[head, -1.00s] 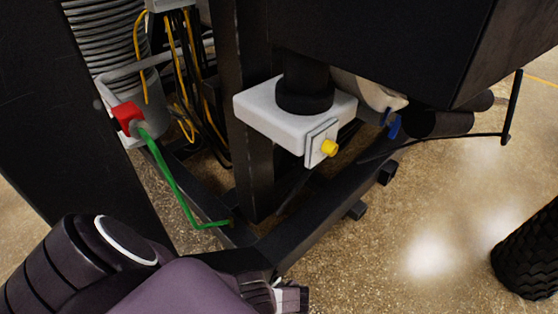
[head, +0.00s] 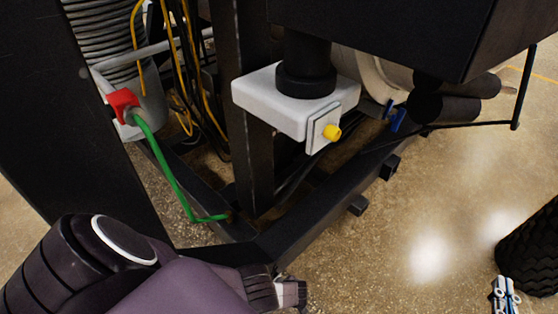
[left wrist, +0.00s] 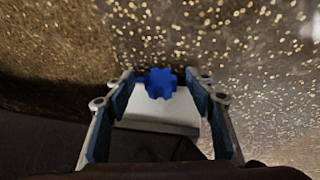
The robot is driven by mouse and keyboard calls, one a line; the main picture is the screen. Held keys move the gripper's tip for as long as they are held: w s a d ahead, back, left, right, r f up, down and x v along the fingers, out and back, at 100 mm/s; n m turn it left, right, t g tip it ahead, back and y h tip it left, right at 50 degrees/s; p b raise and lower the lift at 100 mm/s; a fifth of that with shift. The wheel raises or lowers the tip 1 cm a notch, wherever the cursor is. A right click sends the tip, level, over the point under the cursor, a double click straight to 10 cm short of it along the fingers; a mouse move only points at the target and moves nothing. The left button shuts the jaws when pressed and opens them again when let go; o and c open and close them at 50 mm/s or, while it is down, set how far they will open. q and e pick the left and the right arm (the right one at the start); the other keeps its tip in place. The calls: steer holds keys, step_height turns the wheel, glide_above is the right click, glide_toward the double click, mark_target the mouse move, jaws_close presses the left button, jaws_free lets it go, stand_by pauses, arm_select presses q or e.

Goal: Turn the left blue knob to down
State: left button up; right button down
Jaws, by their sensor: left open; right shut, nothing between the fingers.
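A blue lobed knob (left wrist: 160,82) sits on a white block (left wrist: 158,112) in the left wrist view. My left gripper (left wrist: 164,80) is open, with one finger on each side of the knob in the picture and a gap to each; I cannot tell how deep the knob lies between them. Blue parts (head: 397,119) show at the back of the machine; I cannot tell whether one is this knob. My right gripper (head: 505,296) is shut and empty at the lower right.
A white block with a yellow knob (head: 332,132) is on the black frame (head: 325,200). A red valve (head: 123,104) and a green bent rod (head: 172,178) are at left. A black tyre (head: 530,240) stands at right. Open floor lies between frame and tyre.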

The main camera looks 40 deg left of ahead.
arm_select(q)
steer(key=shift+a+f+b, duration=0.2)
steer(key=shift+f+b, duration=0.15)
steer(key=shift+f, duration=0.1)
arm_select(e)
steer(key=shift+w+a+r+t+y, duration=0.15)
steer(key=shift+r+t, duration=0.45)
steer(key=shift+r, duration=0.7)
steer(key=shift+a+r+t+y, duration=0.25)
steer(key=shift+r+t, duration=0.35)
steer(key=shift+r, duration=0.65)
arm_select(q)
steer(key=c, duration=1.2)
steer(key=shift+w, duration=0.1)
arm_select(e)
steer(key=shift+r, duration=0.1)
